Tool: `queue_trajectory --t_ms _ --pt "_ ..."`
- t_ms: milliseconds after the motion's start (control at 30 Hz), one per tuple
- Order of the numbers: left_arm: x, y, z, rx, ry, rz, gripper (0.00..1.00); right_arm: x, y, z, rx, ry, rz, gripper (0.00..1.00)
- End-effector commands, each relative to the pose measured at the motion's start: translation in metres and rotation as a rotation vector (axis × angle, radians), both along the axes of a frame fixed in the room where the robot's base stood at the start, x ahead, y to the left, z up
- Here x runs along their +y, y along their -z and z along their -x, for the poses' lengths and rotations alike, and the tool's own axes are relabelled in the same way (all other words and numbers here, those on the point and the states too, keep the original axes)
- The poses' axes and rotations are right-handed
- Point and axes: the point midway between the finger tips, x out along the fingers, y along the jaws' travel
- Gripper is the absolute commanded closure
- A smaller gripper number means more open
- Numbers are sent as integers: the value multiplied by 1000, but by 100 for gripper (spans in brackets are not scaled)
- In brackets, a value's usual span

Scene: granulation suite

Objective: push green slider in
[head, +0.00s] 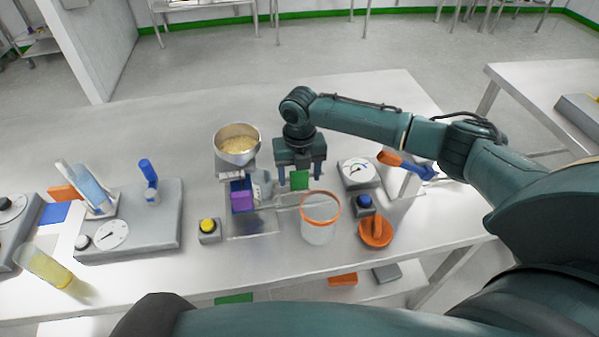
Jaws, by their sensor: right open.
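The green slider (299,180) is a small green block on the right side of the dosing device, beside its clear section. My right gripper (299,176) points down over it from behind. Its two dark blue fingers are apart, one on each side of the slider in the picture. I cannot tell whether the gripper touches it, and the slider's upper part is hidden behind the gripper. The device carries a metal hopper (237,151) of pale granules, with a purple block (242,200) below. My left gripper is not in view.
A clear beaker with an orange rim (319,230) stands just in front of the slider. Yellow-button (208,228) and blue-button (364,203) boxes, a dial box (359,172) and an orange bowl (377,236) are nearby. The table behind the hopper is clear.

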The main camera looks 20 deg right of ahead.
Motion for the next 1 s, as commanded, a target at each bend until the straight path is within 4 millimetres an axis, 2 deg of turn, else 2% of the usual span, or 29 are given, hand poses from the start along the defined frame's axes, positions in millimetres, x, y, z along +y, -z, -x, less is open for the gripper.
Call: queue_trajectory --t_ms 167,500,700,1000 --pt "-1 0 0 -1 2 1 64 0 -16 -1 -3 0 0 36" --pt "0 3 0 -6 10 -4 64 0 -89 -1 -5 0 -1 36" --pt "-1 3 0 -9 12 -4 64 0 -121 -1 -3 0 0 36" --pt "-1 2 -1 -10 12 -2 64 0 -132 0 0 -1 0 36"
